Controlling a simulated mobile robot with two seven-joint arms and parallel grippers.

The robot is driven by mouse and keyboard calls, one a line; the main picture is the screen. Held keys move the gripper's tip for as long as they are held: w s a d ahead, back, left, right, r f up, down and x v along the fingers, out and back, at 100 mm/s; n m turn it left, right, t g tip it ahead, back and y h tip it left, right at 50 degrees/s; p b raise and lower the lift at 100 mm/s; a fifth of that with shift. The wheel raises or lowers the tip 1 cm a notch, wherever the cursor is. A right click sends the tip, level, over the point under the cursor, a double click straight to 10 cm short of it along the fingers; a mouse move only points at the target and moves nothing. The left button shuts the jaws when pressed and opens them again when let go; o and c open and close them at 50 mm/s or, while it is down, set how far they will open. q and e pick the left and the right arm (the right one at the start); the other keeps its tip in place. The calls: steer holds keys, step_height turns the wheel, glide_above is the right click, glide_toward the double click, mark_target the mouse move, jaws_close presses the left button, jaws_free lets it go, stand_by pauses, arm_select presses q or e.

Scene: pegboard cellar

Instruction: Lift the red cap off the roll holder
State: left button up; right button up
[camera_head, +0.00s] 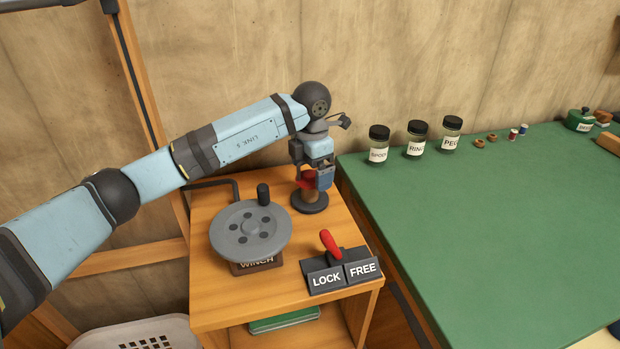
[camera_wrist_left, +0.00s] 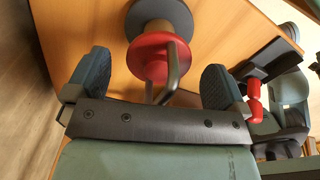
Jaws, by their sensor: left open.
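The red cap (camera_head: 306,181) sits on the roll holder (camera_head: 310,206), whose round dark base stands near the back right corner of the wooden stand. My left gripper (camera_head: 311,180) is open and reaches down over the cap, hiding part of it in the head view. In the left wrist view the red cap (camera_wrist_left: 146,50) shows between the two spread fingers, apart from both. A dark grey bent piece (camera_wrist_left: 174,72) crosses the cap there. The roll holder's grey base (camera_wrist_left: 160,12) is beyond it. My right gripper is not in view.
The winch wheel (camera_head: 250,231) with its upright knob stands left of the holder. The LOCK/FREE box (camera_head: 340,275) with a red lever stands in front. Labelled jars (camera_head: 416,139) stand on the green table (camera_head: 480,230) to the right, whose middle is clear.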

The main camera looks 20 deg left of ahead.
arm_select(q)
steer(key=shift+f, duration=0.4)
steer(key=c, duration=1)
steer(key=shift+r, duration=0.1)
